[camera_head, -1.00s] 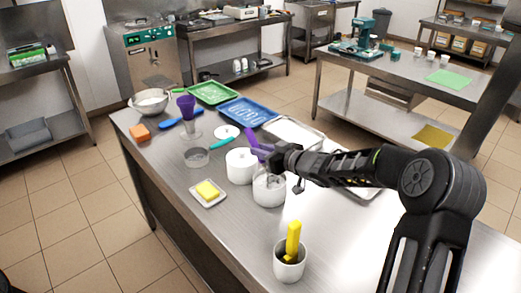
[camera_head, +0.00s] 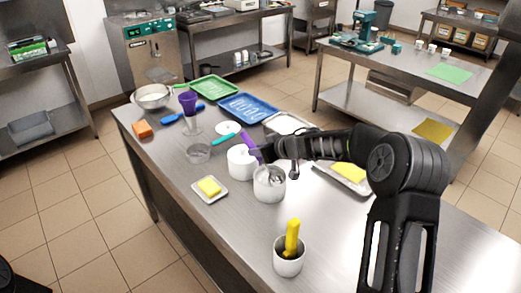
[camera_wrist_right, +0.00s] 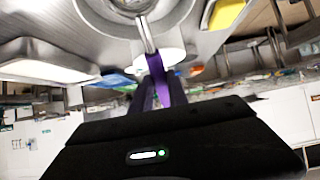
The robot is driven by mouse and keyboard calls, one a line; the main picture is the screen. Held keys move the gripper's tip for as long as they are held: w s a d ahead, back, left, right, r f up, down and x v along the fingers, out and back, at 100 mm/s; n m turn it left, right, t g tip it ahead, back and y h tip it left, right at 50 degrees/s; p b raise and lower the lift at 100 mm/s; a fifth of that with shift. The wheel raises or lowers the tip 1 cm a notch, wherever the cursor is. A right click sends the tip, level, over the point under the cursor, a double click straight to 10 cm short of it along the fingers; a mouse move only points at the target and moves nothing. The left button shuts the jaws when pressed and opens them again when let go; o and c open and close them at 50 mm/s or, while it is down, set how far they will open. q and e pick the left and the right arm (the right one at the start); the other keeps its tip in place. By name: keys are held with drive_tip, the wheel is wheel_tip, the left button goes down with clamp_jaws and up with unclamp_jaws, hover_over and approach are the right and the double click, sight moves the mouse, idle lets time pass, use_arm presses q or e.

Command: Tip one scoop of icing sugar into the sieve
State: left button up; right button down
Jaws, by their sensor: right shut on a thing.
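My right gripper (camera_head: 258,154) is shut on the purple handle (camera_head: 249,143) of a scoop. The handle also shows in the wrist view (camera_wrist_right: 157,72), with a metal shaft running from it toward a round, open container. A shallow round grey vessel (camera_head: 198,153), perhaps the sieve, stands to the left on the table. My left gripper is not in view.
A second white container (camera_head: 240,163) stands close beside the first. A dish with a yellow block (camera_head: 209,186) and a white pot with a yellow-handled tool (camera_head: 289,262) are nearer. A purple funnel (camera_head: 187,103), bowl (camera_head: 152,97) and blue tray (camera_head: 248,108) are farther back.

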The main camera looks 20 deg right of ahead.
sight(248, 139)
drive_tip(key=shift+w+a+f+g, duration=0.2)
drive_tip(key=shift+w+a+g, duration=0.1)
drive_tip(key=shift+w, duration=0.15)
wheel_tip(248, 139, up, 2)
drive_tip(key=shift+d+r, duration=0.1)
drive_tip(key=shift+d, duration=0.05)
drive_tip(key=shift+w+r, duration=0.15)
drive_tip(key=shift+r, duration=0.95)
drive_tip(key=shift+w+a+g, duration=0.2)
drive_tip(key=shift+a+g, duration=0.1)
drive_tip(key=shift+g, duration=0.3)
drive_tip(key=shift+w+r+g+h, duration=0.2)
drive_tip(key=shift+w+g+h, duration=0.45)
drive_tip(key=shift+g, duration=0.35)
drive_tip(key=shift+w+r+g, duration=0.1)
drive_tip(key=shift+g, duration=0.3)
drive_tip(key=shift+a, duration=0.15)
